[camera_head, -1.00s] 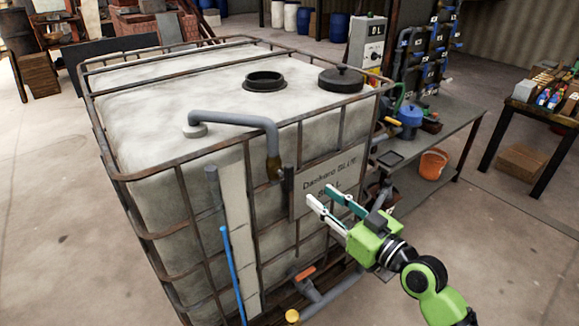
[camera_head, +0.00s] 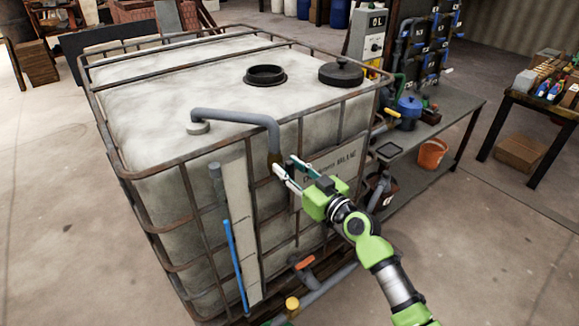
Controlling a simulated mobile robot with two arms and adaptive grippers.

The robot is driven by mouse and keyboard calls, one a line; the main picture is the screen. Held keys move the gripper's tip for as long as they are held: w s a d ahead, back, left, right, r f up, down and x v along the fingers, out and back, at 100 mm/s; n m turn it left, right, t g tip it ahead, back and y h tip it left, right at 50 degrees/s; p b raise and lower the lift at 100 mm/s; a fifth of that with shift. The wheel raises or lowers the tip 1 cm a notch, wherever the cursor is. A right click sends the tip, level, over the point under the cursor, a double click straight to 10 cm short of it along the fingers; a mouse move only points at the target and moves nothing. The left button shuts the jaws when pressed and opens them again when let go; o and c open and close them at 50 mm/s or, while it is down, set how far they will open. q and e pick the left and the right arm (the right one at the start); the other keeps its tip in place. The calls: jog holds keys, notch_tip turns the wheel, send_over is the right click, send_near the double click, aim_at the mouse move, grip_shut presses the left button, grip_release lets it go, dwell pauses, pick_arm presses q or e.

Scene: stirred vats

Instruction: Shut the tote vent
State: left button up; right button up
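The tote (camera_head: 150,200) is a large off-white tank in a rusty cage. A grey bent pipe (camera_head: 235,117), which looks like its vent, rises from the top and turns down over the front edge. It ends in a brownish fitting (camera_head: 273,158). My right gripper (camera_head: 283,167) is open, its two fingers pointing at this fitting from the right. The fingertips are at or very near the fitting; I cannot tell whether they touch it. Any handle there is hidden behind the fingers. My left gripper is not in view.
A round opening (camera_head: 265,76) and a black lid (camera_head: 341,73) are on the tote's top. A low valve with an orange handle (camera_head: 305,263) and a blue tube (camera_head: 236,267) are on the front. A bench (camera_head: 440,130) with an orange bucket (camera_head: 432,154) below stands right.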

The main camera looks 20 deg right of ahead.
grip_shut()
dwell(0.3)
jog(key=m, duration=0.2)
jog(key=m+b, duration=0.1)
jog(key=shift+w+d+m, duration=0.15)
jog(key=shift+d+m, duration=0.2)
jog(key=shift+m, duration=0.05)
jog(key=m, duration=0.3)
jog(key=shift+w+d+f+m, duration=0.1)
jog(key=shift+d+f+m, duration=0.1)
jog(key=shift+d+m, duration=0.15)
jog(key=m, duration=0.3)
jog(key=f+m, duration=0.1)
jog(key=m, duration=0.6)
jog(key=shift+w+d+f, duration=0.1)
jog(key=shift+d+f, duration=0.2)
jog(key=shift+m, duration=0.35)
grip_release()
